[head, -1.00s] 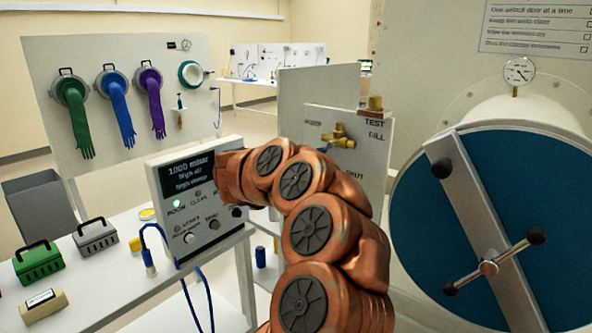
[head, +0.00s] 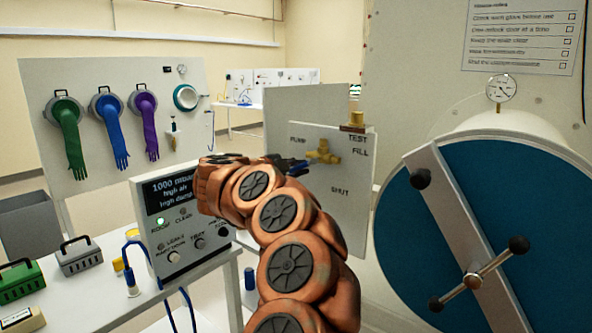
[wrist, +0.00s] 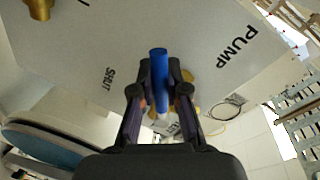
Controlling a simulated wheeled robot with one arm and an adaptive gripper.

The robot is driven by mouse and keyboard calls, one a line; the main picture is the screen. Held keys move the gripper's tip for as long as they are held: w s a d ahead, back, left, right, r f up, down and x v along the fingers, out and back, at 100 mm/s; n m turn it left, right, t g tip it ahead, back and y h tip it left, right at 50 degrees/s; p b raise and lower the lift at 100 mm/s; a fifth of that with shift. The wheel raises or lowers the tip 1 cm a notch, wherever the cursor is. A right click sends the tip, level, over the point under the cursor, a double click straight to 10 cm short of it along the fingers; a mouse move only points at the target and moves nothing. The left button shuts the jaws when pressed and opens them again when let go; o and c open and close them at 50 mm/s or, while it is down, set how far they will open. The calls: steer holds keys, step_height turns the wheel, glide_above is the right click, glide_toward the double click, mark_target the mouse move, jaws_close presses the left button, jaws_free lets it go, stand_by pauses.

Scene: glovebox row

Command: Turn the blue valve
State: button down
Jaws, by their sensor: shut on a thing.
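The blue valve handle (wrist: 159,56) stands between the fingertips of my gripper (wrist: 160,78) in the wrist view, and the fingers are shut on it. Its top sticks out past the fingertips. Its brass valve body (head: 323,153) shows on the white panel (head: 343,205) in the head view, near the words PUMP, TEST, FILL and SHUT. In the head view my gripper (head: 292,166) is small and dark at the left of the valve body. My arm partly hides this area, and the handle's exact angle cannot be told there.
A grey display box (head: 178,215) stands on the white bench left of my arm. A large round blue door (head: 470,190) with a bar and crossed handle is close on the right. A brass fitting (head: 355,118) sits on the panel's top edge.

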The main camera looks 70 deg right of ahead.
steer(key=c, duration=1.2)
jaws_free()
steer(key=shift+o, duration=0.2)
steer(key=shift+w+a, duration=0.1)
steer(key=shift+a, duration=0.05)
steer(key=v, duration=1.1)
steer(key=shift+a, duration=0.4)
steer(key=shift+r, duration=0.1)
